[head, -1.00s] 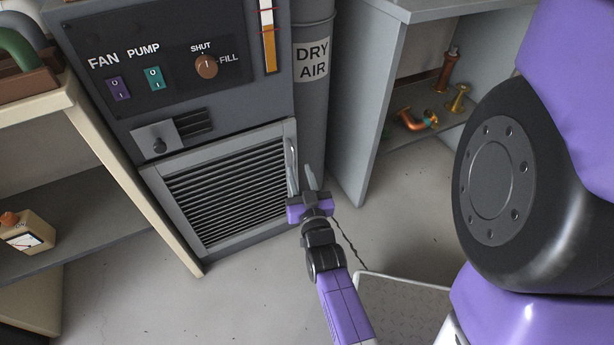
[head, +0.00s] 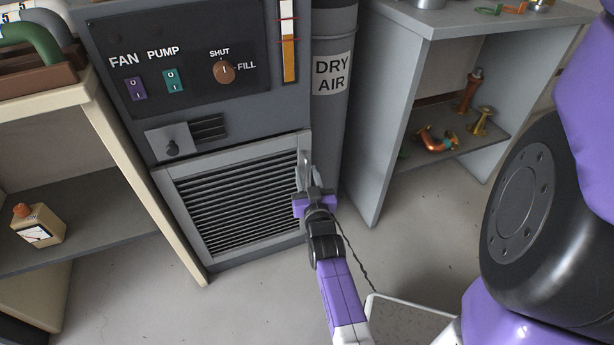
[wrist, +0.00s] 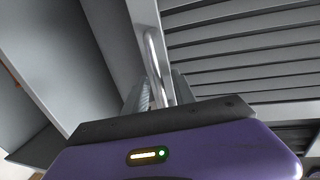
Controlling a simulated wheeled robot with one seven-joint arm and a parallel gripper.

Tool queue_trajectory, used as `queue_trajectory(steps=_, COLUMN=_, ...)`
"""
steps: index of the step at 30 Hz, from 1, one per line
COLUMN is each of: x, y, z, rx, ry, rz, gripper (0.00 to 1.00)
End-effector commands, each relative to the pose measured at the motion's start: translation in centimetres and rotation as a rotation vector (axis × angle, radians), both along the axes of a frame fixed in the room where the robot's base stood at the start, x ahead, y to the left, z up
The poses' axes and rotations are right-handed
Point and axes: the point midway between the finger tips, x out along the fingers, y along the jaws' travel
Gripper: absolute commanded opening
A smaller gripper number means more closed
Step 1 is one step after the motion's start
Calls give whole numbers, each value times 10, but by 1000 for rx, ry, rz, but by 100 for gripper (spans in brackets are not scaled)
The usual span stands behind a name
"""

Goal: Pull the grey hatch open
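The grey hatch (head: 231,262) is the louvred panel low on the front of the grey cabinet. My gripper (head: 312,176) is at that handle. In the wrist view the handle runs down between my two fingers (wrist: 161,88), which stand apart on either side of it. I see no clear grip on the bar. The lower end of the handle is hidden behind my gripper body. The hatch slats also show in the wrist view (wrist: 245,55).
A DRY AIR cylinder (head: 329,110) stands right of the cabinet. A beige shelf (head: 120,170) is left, a grey shelf (head: 372,130) right.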

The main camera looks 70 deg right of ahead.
Motion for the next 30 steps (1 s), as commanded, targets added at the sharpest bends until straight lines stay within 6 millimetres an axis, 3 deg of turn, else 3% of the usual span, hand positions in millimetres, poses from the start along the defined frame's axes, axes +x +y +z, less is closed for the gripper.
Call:
queue_trajectory(steps=5, x=0, y=0, z=0, rx=0, ry=0, rz=0, gripper=32)
queue_trajectory(steps=10, x=0, y=0, z=0, rx=1, ry=0, rz=0, gripper=0)
queue_trajectory(steps=30, x=0, y=1, z=0, rx=1, ry=0, rz=0, gripper=0)
